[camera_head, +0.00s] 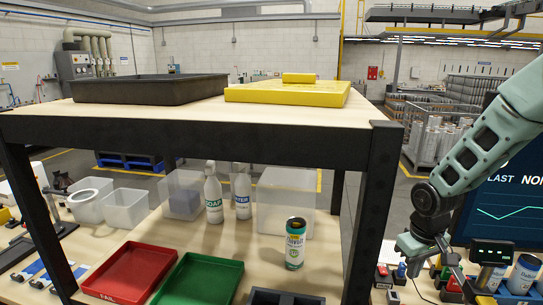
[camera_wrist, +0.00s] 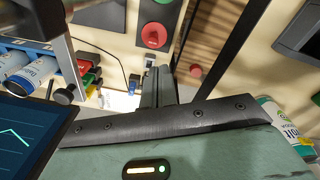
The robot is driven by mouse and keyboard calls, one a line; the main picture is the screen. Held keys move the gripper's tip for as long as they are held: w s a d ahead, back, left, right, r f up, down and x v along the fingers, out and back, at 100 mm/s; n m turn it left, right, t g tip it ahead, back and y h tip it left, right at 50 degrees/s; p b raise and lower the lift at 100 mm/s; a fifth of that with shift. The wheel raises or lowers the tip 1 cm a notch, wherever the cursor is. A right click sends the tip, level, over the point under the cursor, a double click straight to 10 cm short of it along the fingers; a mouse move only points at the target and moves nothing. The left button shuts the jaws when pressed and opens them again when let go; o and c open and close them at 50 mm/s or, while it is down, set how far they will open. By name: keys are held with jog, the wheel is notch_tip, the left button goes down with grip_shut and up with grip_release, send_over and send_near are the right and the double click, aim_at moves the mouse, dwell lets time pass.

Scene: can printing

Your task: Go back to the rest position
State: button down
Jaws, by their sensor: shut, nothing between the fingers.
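A round red button (camera_wrist: 154,35) on a dark panel lies beyond the fingertips. A printed can (camera_head: 295,243) stands upright on the table's lower shelf, apart from my gripper; a similar can (camera_wrist: 285,128) shows at the right edge of the wrist view.
The shelf table's dark post (camera_head: 372,205) stands left of my arm. A red tray (camera_head: 131,272) and a green tray (camera_head: 200,280) lie on the lower shelf. A monitor (camera_head: 500,200) stands behind my arm. More cans (camera_head: 524,274) stand at the lower right.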

jog(key=s+a+r+m+t, duration=0.2)
jog(key=s+r+m, duration=0.1)
jog(key=s+r, duration=0.95)
jog(key=s+a+f+n+g+b, duration=0.1)
jog(key=s+a+f+n+b, duration=0.3)
jog(key=a, duration=0.5)
jog(key=s+a+f+n+g+y+b, duration=0.1)
jog(key=s+a+f+n+b, duration=0.3)
jog(key=s+a+f+b, duration=0.4)
jog(key=s+a+b, duration=0.1)
jog(key=s, duration=0.2)
jog(key=shift+f+g, duration=0.3)
jog(key=shift+f, duration=0.1)
jog(key=shift+d, duration=0.15)
